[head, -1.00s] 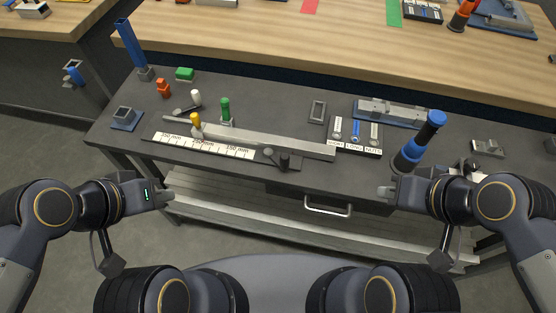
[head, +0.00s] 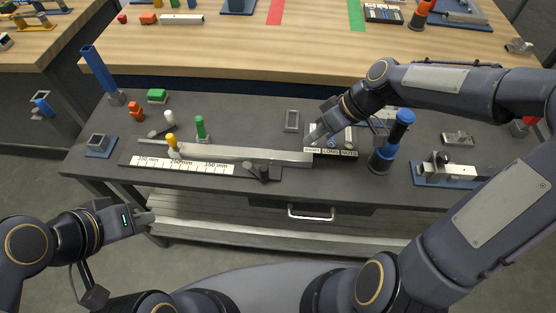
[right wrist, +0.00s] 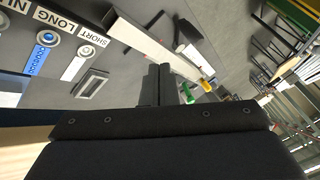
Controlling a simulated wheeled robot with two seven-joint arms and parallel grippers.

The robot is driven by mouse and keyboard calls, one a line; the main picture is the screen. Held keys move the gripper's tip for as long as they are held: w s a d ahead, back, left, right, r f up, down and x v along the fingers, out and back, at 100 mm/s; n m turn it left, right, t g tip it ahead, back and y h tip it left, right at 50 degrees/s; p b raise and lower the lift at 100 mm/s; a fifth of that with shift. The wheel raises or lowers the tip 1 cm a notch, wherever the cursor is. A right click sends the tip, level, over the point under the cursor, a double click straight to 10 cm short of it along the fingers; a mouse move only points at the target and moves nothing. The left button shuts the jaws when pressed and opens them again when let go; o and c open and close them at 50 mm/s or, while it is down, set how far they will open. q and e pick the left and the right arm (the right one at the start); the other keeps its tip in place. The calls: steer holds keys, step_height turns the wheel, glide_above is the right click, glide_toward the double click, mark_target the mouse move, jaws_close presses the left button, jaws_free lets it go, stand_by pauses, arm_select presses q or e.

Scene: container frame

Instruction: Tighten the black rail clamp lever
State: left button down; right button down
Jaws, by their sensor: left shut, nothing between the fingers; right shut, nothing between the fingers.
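The black rail clamp lever (head: 260,169) stands at the right end of the ruler board, beside the front edge of the grey rail (head: 240,154). A dark upright knob and a short arm show on it. In the right wrist view a dark block (right wrist: 188,32) beside the rail (right wrist: 150,42) may be this clamp. My right gripper (head: 316,134) is shut and empty, above the bench near the rail's right end, behind and to the right of the lever. Its closed fingers (right wrist: 158,84) show in the wrist view. My left gripper (head: 148,216) is shut and empty, in front of the bench.
A drawer handle (head: 310,214) juts from the bench front.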

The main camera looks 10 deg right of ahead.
steer(key=p+x, duration=0.1)
steer(key=x, duration=0.7)
steer(key=shift+a+f, duration=0.25)
steer(key=shift+f, duration=0.05)
steer(key=s+a, duration=0.1)
steer(key=a+p, duration=0.1)
steer(key=shift+s+a, duration=0.4)
steer(key=shift+s+a+f, duration=0.1)
steer(key=shift+s+a, duration=0.05)
steer(key=shift+a, duration=0.15)
